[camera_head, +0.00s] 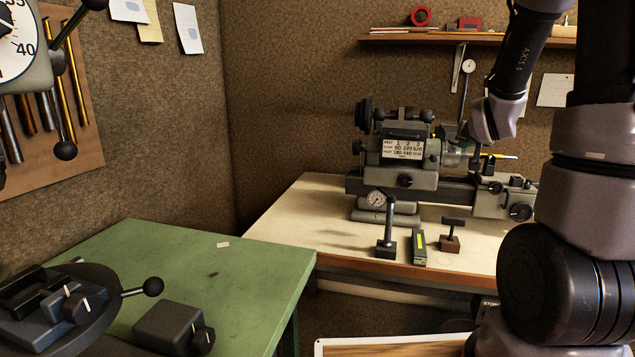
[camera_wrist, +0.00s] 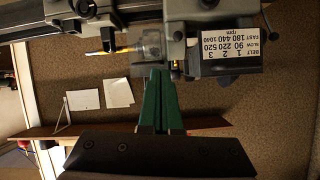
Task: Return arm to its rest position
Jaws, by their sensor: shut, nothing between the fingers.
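My gripper (camera_wrist: 160,75) shows in the wrist view with its two green fingers together and nothing between them. In that view the fingers point up the picture toward the clear chuck guard (camera_wrist: 151,44) of the lathe, which appears upside down. Whether the fingertips touch it cannot be told. In the head view my arm comes down from the upper right, and its wrist end is in front of the wall, beside the grey lathe (camera_head: 410,176). The fingers cannot be made out clearly in the head view.
A wall shelf (camera_head: 440,41) is behind my arm. A green table (camera_head: 240,282) with machine parts is at left.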

